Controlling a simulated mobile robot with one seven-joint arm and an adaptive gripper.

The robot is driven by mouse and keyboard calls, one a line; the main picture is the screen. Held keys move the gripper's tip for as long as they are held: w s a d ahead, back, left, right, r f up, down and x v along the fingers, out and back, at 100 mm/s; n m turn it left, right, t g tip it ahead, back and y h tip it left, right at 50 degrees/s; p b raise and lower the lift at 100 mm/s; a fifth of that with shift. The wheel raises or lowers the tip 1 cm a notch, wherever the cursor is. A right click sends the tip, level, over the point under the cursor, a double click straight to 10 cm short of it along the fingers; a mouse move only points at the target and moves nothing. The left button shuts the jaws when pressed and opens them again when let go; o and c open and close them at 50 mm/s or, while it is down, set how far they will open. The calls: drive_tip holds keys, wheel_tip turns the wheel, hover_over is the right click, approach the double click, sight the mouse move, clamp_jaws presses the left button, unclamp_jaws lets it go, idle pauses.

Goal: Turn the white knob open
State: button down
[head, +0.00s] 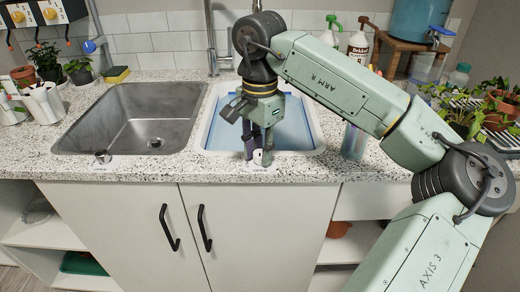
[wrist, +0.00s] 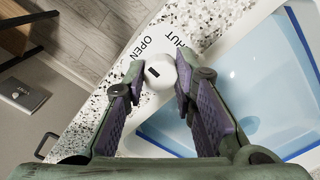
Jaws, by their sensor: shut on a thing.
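The white knob (wrist: 163,66) stands at the counter's front edge, before the right basin. In the wrist view it sits between my fingers, with a dark mark on its left part. The printed word OPEN (wrist: 138,63) lies close to that mark, and the partly hidden word SHUT (wrist: 176,35) lies on its far side. My gripper (wrist: 160,88) is shut on the knob, with a purple pad on each side. In the head view my gripper (head: 258,156) points down at the counter edge, and only a little white of the knob shows between the fingers.
The right basin (head: 212,120) holds blue water. The left steel sink (head: 130,115) is empty, with a metal knob (head: 102,157) before it. A tumbler (head: 354,141) stands right of the basin, below my arm. A faucet (head: 213,45) rises behind.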

sight(260, 153)
drive_tip(key=shift+n, duration=0.4)
drive_tip(key=c, duration=1.3)
unclamp_jaws()
drive_tip(key=shift+r, duration=0.15)
wheel_tip(260, 153, up, 12)
drive_tip(key=shift+f, duration=0.1)
